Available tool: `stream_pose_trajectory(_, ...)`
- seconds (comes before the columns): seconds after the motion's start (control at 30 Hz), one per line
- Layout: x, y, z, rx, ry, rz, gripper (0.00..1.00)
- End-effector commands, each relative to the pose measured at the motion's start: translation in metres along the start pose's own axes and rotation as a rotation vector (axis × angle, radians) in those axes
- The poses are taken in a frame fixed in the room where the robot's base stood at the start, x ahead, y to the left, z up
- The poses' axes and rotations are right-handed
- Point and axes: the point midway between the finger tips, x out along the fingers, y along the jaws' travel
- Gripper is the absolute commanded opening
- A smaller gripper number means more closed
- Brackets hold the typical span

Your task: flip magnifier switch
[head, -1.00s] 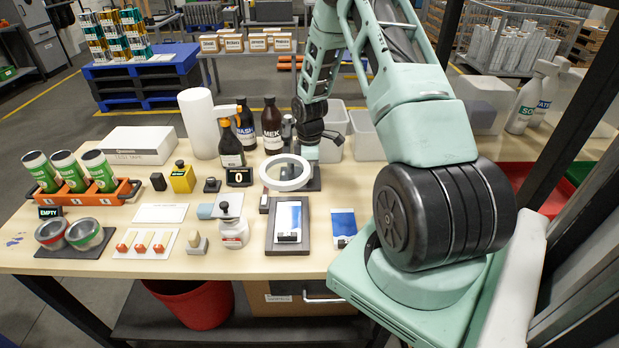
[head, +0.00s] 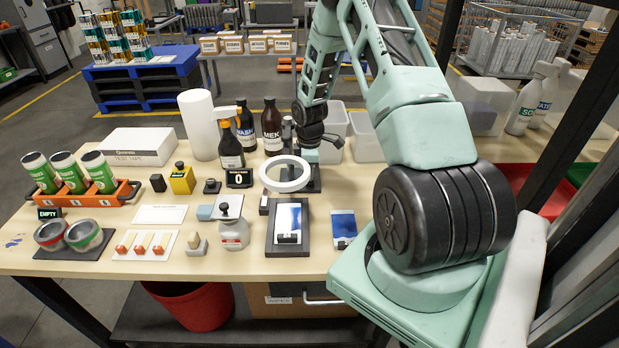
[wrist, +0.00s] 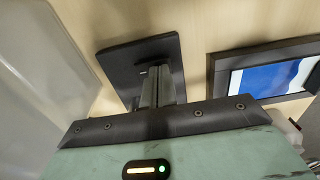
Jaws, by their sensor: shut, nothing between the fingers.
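The magnifier (head: 267,176) is a white ring lamp standing on the table, just right of the spray bottle. In the wrist view the dark square base (wrist: 118,62) lies beneath my gripper (wrist: 160,72). The fingers are shut and empty, with their tips over or against the base; contact cannot be told. A small dark mark by the fingertips may be the switch, but it is too small to be sure.
A dark framed plate (head: 270,237) lies in front of the magnifier, and it also shows in the wrist view (wrist: 222,78). Translucent bins (head: 365,140) stand close behind and right. Spray and MEK bottles (head: 272,127) stand behind left.

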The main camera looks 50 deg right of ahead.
Motion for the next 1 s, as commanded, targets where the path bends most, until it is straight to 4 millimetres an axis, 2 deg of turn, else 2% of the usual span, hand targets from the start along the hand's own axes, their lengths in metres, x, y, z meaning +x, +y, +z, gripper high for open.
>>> stream_pose_trajectory(0.1,-0.013,0.0,0.0,0.0,0.0,0.001,0.0)
stream_pose_trajectory(0.7,-0.059,0.0,0.0,0.0,0.0,0.0,0.0)
stream_pose_trajectory(1.0,-0.065,0.0,0.0,0.0,0.0,0.0,0.0)
